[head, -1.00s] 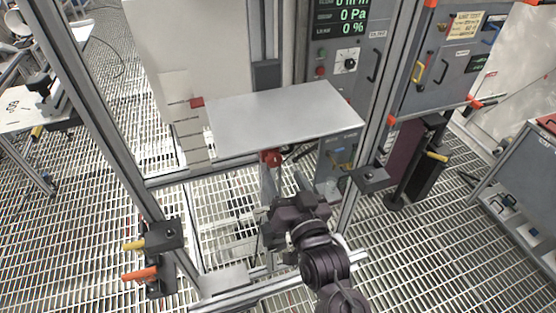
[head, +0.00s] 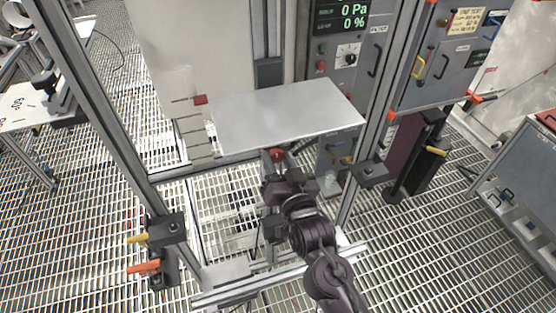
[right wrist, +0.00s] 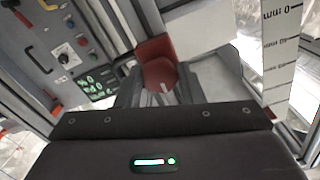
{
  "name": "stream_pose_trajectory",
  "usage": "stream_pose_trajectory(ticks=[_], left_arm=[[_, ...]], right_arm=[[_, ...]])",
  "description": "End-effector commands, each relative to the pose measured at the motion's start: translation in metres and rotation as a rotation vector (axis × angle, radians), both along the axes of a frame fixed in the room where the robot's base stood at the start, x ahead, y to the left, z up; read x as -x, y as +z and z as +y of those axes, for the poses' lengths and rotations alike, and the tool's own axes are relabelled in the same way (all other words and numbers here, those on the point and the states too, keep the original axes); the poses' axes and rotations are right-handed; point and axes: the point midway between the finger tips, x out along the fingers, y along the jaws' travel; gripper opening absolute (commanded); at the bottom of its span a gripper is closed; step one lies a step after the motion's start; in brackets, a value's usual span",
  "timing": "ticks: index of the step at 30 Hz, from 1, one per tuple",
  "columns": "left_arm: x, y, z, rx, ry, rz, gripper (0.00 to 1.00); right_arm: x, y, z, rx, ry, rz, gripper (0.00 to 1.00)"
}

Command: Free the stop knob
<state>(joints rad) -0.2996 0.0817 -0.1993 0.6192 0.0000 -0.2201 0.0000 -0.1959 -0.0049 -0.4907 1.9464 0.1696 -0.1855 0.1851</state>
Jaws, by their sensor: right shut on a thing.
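The red stop knob (head: 276,154) sits just under the near edge of a grey plate (head: 290,115) in the head view. It shows larger in the right wrist view (right wrist: 159,74), with a pale line on its face. My right gripper (head: 277,167) reaches up to the knob from below. In the right wrist view its fingers stand on both sides of the knob, shut on it. The fingers and gripper body hide part of the knob. My left gripper is not in view.
Aluminium frame posts (head: 104,125) stand on both sides of the plate. A scale strip (head: 197,140) hangs left of it. A control panel (head: 340,50) stands behind. Clamps with yellow and orange handles (head: 144,267) are at the lower left. Below the plate the frame is open over floor grating.

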Motion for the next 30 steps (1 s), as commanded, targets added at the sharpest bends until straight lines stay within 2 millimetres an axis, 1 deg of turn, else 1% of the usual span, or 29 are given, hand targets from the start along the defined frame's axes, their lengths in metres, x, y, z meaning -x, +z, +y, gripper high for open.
stream_pose_trajectory(ticks=[8,14,20,30], left_arm=[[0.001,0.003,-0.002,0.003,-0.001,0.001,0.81],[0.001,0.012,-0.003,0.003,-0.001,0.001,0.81],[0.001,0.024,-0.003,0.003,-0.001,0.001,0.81],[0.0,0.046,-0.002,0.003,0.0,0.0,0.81]], right_arm=[[0.0,0.001,0.0,0.026,0.0,-0.008,0.12],[-0.001,0.002,0.0,0.115,0.0,-0.037,0.12],[0.0,0.003,0.0,0.269,0.001,-0.087,0.12],[-0.001,0.003,-0.001,0.577,0.001,-0.187,0.12]])
